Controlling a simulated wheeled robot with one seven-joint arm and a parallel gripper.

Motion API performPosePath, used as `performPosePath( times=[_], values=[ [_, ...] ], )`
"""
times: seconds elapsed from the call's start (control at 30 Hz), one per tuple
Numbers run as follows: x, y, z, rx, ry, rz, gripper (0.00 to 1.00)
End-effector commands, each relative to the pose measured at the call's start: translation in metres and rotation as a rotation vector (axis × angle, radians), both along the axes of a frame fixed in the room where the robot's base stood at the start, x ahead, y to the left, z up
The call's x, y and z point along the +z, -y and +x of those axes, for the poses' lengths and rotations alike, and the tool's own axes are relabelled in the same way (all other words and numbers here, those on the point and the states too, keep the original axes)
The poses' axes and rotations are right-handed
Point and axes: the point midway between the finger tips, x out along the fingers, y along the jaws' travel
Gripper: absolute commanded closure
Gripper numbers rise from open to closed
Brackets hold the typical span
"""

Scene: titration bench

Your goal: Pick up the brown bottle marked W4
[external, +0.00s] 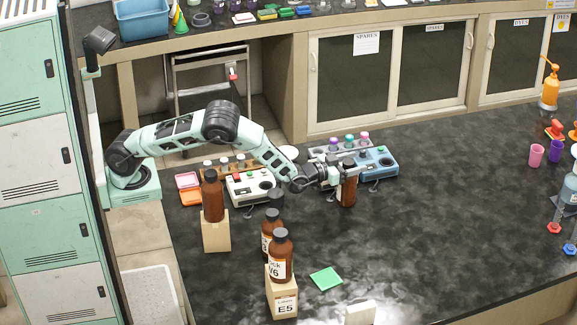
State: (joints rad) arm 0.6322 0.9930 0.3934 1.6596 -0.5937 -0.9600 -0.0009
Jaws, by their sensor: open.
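My gripper (345,172) is at the upper part of a brown bottle (347,193) that stands on the dark bench. The jaws are open beside or around it; I cannot tell whether they touch it. No mark can be read on this bottle. Another brown bottle (281,256), with a white label that seems to end in 6, stands on a block marked E5. A brown bottle (267,243) just behind it is partly hidden and its label is unclear. A further brown bottle (212,197) stands on a wooden block at the left, with no readable mark.
A green square (326,279) lies at the front. Pink cup (536,155) and purple cup stand at right. The bench's right-middle is clear.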

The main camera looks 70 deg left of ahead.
Motion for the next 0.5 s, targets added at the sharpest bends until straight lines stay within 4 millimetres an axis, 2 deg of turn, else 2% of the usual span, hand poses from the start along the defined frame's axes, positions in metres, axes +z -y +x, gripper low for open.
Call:
performPosePath(
  times=[0.23,0.27,0.47,0.5],
  values=[
    [-0.0006,-0.0005,0.0023,0.000,0.000,0.001,0.39],
    [-0.0005,-0.0005,0.0023,0.000,0.000,0.001,0.44],
    [-0.0004,-0.0004,0.0022,0.000,0.000,0.001,1.00],
    [-0.0004,-0.0004,0.0021,0.000,0.000,0.001,1.00]
  ],
)
